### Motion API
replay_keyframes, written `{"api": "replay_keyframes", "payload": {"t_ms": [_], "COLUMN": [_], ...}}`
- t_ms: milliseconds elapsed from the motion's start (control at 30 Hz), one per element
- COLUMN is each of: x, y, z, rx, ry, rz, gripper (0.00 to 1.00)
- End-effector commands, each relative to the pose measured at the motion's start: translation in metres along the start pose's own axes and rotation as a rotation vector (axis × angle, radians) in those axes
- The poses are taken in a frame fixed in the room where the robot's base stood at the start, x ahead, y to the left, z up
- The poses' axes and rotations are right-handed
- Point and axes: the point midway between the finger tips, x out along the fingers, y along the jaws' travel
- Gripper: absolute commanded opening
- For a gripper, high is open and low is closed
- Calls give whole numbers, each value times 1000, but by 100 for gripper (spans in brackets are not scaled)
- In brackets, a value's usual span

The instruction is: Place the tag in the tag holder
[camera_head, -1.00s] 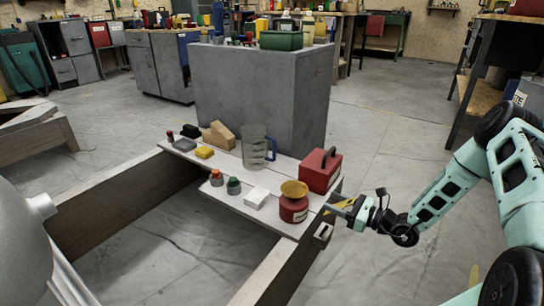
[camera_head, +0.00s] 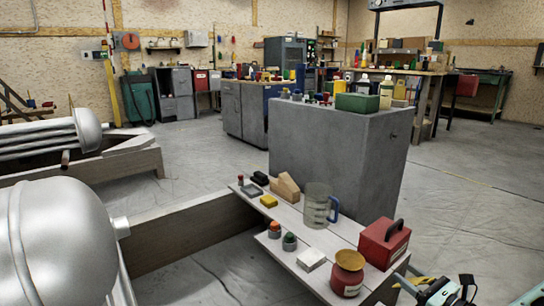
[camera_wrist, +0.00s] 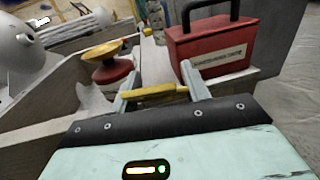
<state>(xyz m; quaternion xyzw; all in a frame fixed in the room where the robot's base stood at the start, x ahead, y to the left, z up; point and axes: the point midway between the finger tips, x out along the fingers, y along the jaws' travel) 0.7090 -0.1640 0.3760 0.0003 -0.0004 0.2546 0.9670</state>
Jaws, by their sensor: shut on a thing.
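The tag is a flat yellow piece (camera_wrist: 153,92) held across the fingertips of my gripper (camera_wrist: 158,88) in the wrist view. In the head view, my gripper (camera_head: 413,282) is at the bottom right, just right of the board's end, with yellow (camera_head: 428,279) showing at its fingers. The tag hangs in front of the red box and the red pot, apart from both in the wrist view. I cannot make out the tag holder for sure in either view.
A red lockout box (camera_head: 384,243) and a red pot with a yellow top (camera_head: 348,278) stand on the board's near end. A clear jug (camera_head: 318,208), a white block (camera_head: 311,259) and several small items lie farther along. A grey cabinet (camera_head: 330,150) stands behind.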

Motion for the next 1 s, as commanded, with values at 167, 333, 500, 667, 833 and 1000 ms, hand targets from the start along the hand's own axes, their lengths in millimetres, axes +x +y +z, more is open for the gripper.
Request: {"api": "replay_keyframes", "payload": {"t_ms": [167, 333, 500, 667, 833, 1000], "x": [8, 12, 9, 2, -5, -14], "y": [14, 31, 44, 48, 50, 55], "z": [22, 45, 56, 82, 114, 150], "rx": [9, 17, 13, -1, -4, -4], "ry": [1, 4, 4, 4, 6, 7], "rz": [-121, -323, -480, -519, -517, -515], "gripper": [21, 21, 21, 21, 21, 21]}}
